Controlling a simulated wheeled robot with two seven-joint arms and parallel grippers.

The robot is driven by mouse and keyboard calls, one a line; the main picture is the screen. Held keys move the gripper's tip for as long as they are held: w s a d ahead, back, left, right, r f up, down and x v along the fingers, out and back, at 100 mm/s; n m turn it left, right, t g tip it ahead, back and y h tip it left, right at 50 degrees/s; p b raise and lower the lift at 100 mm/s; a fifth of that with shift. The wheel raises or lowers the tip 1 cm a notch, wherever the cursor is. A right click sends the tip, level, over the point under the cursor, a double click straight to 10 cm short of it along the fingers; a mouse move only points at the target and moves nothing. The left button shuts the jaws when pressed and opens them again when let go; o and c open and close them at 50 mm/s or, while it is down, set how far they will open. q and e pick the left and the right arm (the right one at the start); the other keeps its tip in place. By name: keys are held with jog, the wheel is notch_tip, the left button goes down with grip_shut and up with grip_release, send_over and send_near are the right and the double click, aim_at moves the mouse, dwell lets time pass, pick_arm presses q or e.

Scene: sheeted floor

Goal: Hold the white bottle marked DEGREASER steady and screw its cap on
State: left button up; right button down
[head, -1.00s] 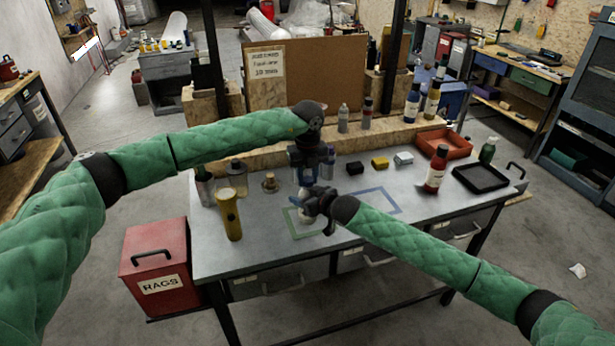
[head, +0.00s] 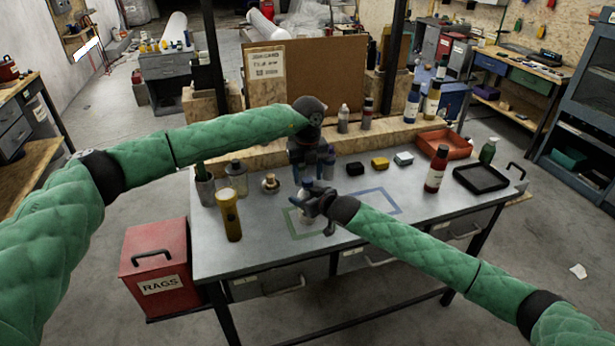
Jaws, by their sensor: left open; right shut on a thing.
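The white bottle (head: 304,218) stands inside the green outline on the bench, mostly hidden behind my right gripper; its label cannot be read. My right gripper (head: 305,203) comes in from the right and is shut on the bottle. My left gripper (head: 313,177) points down just above the bottle, with its fingers apart. The cap cannot be made out; the grippers cover the bottle's top.
A yellow flashlight (head: 231,215) stands left of the green outline. A red-brown bottle (head: 436,169), a black tray (head: 481,178) and an orange bin (head: 444,143) are on the right. The bench front is clear.

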pick_arm(q)
notch_tip(320, 180, up, 3)
jog(key=shift+r, duration=0.15)
jog(key=shift+c, duration=0.3)
jog(key=shift+w+d+r, duration=0.15)
jog(key=shift+d+r, duration=0.1)
jog(key=shift+r, duration=0.45)
jog(key=shift+r+n, duration=0.35)
jog(key=shift+n, duration=0.05)
jog(key=n, duration=0.1)
jog(key=r+n, duration=0.1)
jog(key=n, duration=0.1)
jog(key=shift+r, duration=0.1)
jog(key=n, duration=0.6)
jog(key=shift+a, duration=0.2)
